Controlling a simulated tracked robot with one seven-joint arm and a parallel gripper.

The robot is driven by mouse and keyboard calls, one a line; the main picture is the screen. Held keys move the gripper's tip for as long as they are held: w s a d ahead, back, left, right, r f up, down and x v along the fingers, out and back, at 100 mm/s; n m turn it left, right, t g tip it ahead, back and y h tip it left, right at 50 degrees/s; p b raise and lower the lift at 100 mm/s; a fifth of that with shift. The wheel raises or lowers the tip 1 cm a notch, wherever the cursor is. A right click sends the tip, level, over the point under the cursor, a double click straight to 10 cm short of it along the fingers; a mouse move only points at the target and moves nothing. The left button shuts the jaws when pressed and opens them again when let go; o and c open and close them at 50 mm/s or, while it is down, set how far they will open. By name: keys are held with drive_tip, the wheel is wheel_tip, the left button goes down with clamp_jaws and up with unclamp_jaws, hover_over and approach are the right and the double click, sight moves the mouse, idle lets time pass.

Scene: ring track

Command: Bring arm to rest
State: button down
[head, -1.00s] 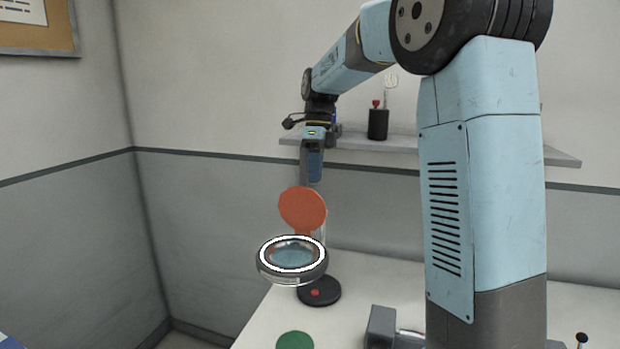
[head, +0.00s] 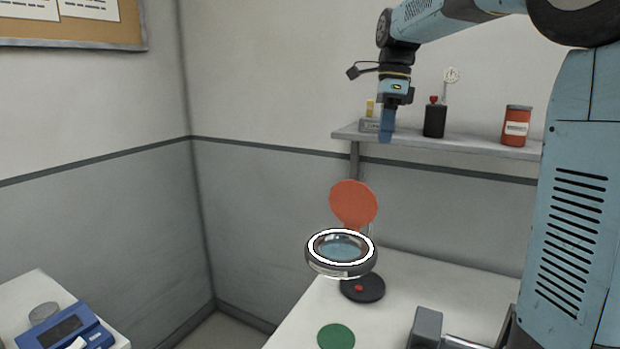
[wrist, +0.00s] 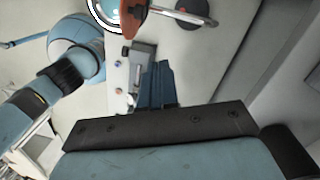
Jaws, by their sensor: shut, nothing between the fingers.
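My gripper (head: 386,135) hangs from the end of my light-blue arm in the head view, pointing down and clear of the bench. It is shut and empty, in front of the wall shelf and above the orange disc. In the wrist view my gripper fingers (wrist: 158,68) are together with nothing between them. Below my gripper stands a ring lamp magnifier (head: 341,250) with a white ring, an orange disc (head: 353,204) behind it and a round black base (head: 362,288).
The white bench (head: 420,275) holds a green disc (head: 336,337) and a grey block (head: 426,325). The wall shelf (head: 450,143) bears a black bottle (head: 434,119) and a red jar (head: 516,126). A blue device (head: 65,328) sits on another surface at lower left.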

drive_tip(key=s+d+f+n+t, duration=0.1)
drive_tip(key=s+f+n+t, duration=0.1)
drive_tip(key=s+f+n, duration=0.2)
drive_tip(key=s+d+f+n+t, duration=0.2)
drive_tip(key=s+f+n, duration=0.2)
drive_tip(key=s+n, duration=0.5)
drive_tip(key=s+d+f+n+t+h, duration=0.1)
drive_tip(key=s+f+n, duration=0.4)
drive_tip(key=s, duration=0.7)
drive_tip(key=shift+s+d+n+t, duration=0.15)
drive_tip(key=shift+d+n+t, duration=0.15)
drive_tip(key=shift+n+t, duration=0.45)
